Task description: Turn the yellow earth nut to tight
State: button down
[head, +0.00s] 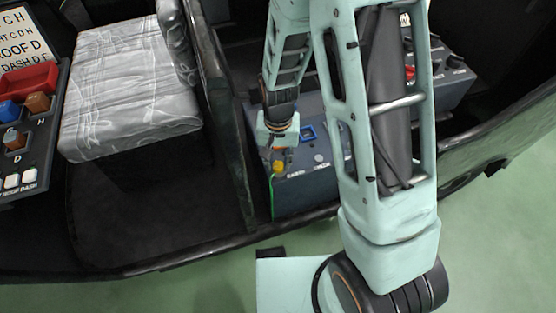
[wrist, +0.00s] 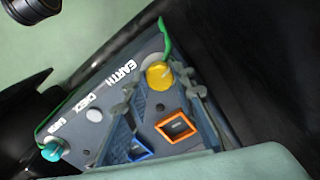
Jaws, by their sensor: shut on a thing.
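The yellow earth nut (wrist: 159,77) sits on the grey panel (wrist: 72,122) beside the white EARTH lettering, where a green wire (wrist: 165,38) ends. My gripper (wrist: 154,82) has its two grey fingers on either side of the nut and is shut on it. The fingers partly hide the nut's sides. In the head view the yellow nut (head: 279,167) shows at the top left edge of the blue-grey box (head: 300,192), just below my gripper (head: 270,152). A pointer or tight mark on the nut cannot be made out.
An orange frame (wrist: 176,127), a blue frame (wrist: 139,150), a white button (wrist: 94,115) and a cyan knob (wrist: 52,151) are on the panel near my fingers. A dark upright post (head: 228,125) and a grey seat (head: 130,85) stand left of the box.

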aim_at(278, 165)
jog(key=shift+m, duration=1.1)
jog(key=c, duration=1.6)
grip_release()
notch_tip(278, 165, up, 12)
